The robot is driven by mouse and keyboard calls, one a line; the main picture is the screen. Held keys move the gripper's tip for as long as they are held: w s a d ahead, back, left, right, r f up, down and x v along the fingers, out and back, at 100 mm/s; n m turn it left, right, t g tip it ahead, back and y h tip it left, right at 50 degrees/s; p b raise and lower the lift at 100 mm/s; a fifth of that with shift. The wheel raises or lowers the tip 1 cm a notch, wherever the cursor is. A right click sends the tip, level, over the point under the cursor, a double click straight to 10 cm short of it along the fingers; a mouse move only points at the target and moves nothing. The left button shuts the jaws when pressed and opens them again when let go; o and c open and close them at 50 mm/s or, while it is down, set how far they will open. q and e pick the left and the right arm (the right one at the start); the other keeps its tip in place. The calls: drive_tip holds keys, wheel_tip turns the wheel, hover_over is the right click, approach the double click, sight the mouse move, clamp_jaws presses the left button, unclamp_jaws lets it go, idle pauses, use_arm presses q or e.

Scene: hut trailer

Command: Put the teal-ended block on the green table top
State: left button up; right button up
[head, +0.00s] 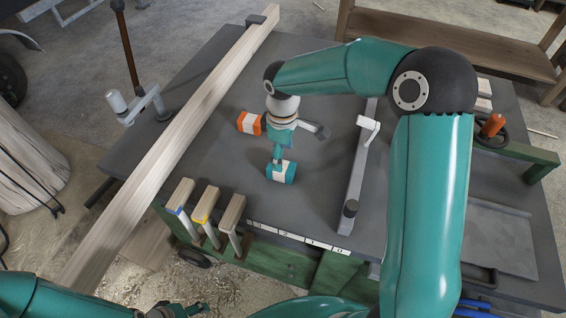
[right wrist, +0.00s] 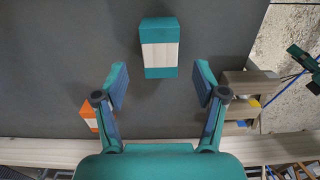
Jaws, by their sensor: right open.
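The teal-ended block (head: 281,172), pale in the middle with teal ends, rests on the dark grey top (head: 225,155) of a green-framed bench. My right gripper (head: 292,148) is above it and partly in front of it. In the right wrist view, the gripper (right wrist: 162,85) is open with nothing between its fingers. The block (right wrist: 160,50) shows just past the fingertips, between their lines and apart from them. My left gripper (head: 180,311) is at the bottom edge, partly cut off. No green top surface shows clearly; green shows on the frame (head: 270,265).
An orange-ended block (head: 250,123) lies close by; it also shows in the right wrist view (right wrist: 90,115). A long plank (head: 170,150) crosses the left side. Several short wooden pieces (head: 203,205) stand at the front edge. A metal fence bar (head: 358,175) stands to the right.

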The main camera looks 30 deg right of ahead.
wheel_tip(320, 180, up, 6)
drive_tip(key=shift+f, duration=0.1)
idle(0.5)
